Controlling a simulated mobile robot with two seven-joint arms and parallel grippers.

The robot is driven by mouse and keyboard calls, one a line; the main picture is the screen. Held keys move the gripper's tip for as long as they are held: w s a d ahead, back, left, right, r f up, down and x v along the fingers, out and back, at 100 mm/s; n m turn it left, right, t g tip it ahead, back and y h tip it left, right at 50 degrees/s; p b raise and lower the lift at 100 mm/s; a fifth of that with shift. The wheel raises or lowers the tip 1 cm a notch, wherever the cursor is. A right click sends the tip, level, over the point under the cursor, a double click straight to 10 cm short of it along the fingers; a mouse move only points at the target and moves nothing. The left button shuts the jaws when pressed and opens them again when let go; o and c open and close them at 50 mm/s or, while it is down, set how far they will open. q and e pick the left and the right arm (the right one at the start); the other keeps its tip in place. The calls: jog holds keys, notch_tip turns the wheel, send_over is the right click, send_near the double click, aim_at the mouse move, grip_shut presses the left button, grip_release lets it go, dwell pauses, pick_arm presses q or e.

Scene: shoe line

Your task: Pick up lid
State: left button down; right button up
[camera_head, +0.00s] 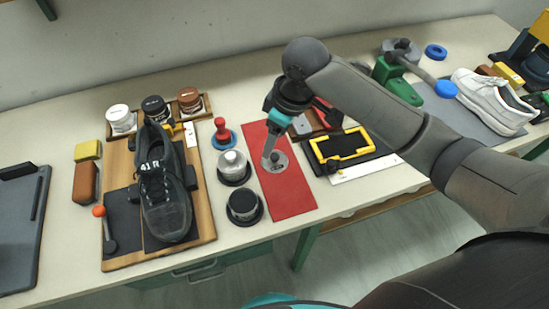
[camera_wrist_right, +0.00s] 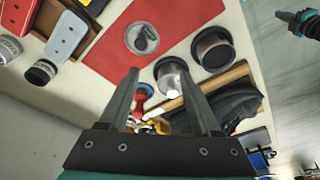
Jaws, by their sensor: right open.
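The lid (camera_head: 275,163), a round silver disc with a darker middle, lies on the red mat (camera_head: 292,190). In the right wrist view the lid (camera_wrist_right: 142,39) lies on the mat beyond my fingers. My right gripper (camera_head: 270,150) is over the mat, its fingers partly covering the lid in the head view. In the right wrist view the gripper (camera_wrist_right: 160,72) is open, with nothing held between its fingers. A dark and teal piece at the wrist view's upper right looks like my left gripper (camera_wrist_right: 298,20); its jaws are unclear.
A silver-topped tin (camera_head: 233,166) and a dark tin (camera_head: 243,206) stand left of the mat. A red-handled tool (camera_head: 222,133) stands behind them. A dark shoe (camera_head: 163,190) sits on a wooden board farther left. A yellow frame (camera_head: 341,146) lies to the right.

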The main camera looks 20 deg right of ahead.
jog(key=w+d+r, duration=0.3)
jog(key=d+r, duration=0.1)
jog(key=b, duration=0.2)
send_over(275, 156)
jog(key=d, duration=0.1)
jog(key=shift+h, duration=0.3)
notch_tip(275, 156, down, 10)
jog(key=shift+s+d+f, duration=0.1)
jog(key=shift+s+d, duration=0.05)
jog(key=f, duration=0.2)
jog(key=a+f, duration=0.1)
jog(key=f, duration=0.2)
jog(key=shift+a+f+b, duration=0.1)
jog(key=shift+b, duration=0.25)
grip_shut()
